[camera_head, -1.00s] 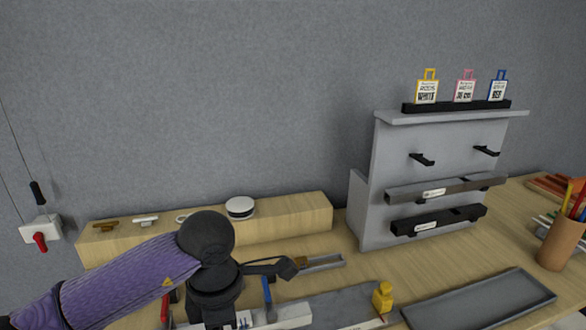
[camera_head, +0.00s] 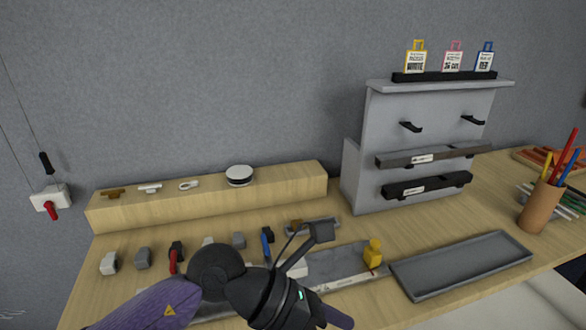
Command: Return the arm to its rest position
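My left arm (camera_head: 150,305) comes in from the lower left, with a purple sleeve and black joints. A black joint housing (camera_head: 268,298) with a small green light is over the front of the table. A short purple part shows beyond the housing at the bottom edge. My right arm and gripper are not in view.
The arm covers part of a grey mat (camera_head: 340,262) bearing a yellow piece (camera_head: 372,254). A grey tray (camera_head: 460,265), a shelf rack (camera_head: 425,130) and a pen cup (camera_head: 541,206) stand to the right. A wooden ledge (camera_head: 215,205) runs along the wall.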

